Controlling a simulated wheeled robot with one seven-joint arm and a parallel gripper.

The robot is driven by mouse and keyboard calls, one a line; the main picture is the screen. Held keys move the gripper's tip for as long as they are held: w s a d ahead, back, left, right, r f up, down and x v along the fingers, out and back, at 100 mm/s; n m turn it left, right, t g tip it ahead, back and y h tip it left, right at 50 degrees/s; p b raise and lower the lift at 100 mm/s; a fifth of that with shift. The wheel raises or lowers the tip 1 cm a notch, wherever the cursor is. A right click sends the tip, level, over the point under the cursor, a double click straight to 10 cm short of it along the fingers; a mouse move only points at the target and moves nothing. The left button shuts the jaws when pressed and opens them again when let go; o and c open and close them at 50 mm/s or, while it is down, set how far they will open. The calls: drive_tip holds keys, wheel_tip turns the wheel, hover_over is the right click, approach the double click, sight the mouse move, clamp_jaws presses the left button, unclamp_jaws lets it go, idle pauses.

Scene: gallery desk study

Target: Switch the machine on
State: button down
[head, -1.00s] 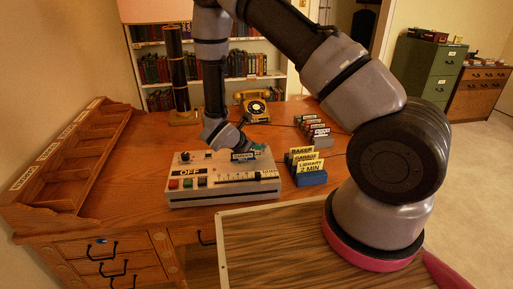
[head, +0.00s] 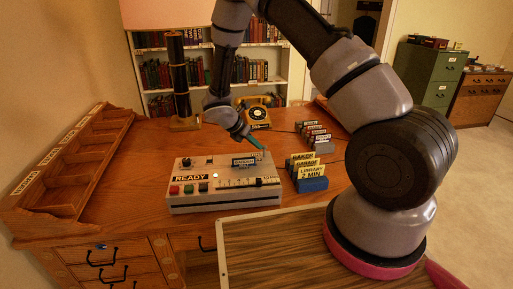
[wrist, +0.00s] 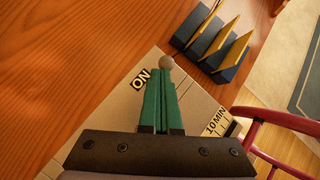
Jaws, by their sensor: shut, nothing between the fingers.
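The machine (head: 225,202) is a pale box on the desk. Its display (head: 190,178) reads "READY", and a small white light glows beside it. A "10 MIN" mark (wrist: 216,122) shows on the panel at right. My gripper (head: 262,150) has green fingers and is shut and empty above the machine's back right part. The fingers also show in the wrist view (wrist: 160,75). They cover part of the panel, and I cannot tell whether they touch the knob.
Blue holders with labelled cards (head: 312,184) stand right of the machine. A yellow telephone (head: 257,112) and a dark lamp column (head: 179,75) are behind it. A wooden pigeonhole rack (head: 75,160) fills the desk's left side. Bare desk (head: 140,160) lies between rack and machine.

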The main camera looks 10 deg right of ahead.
drive_tip(key=shift+w, duration=0.3)
drive_tip(key=shift+r, duration=0.8)
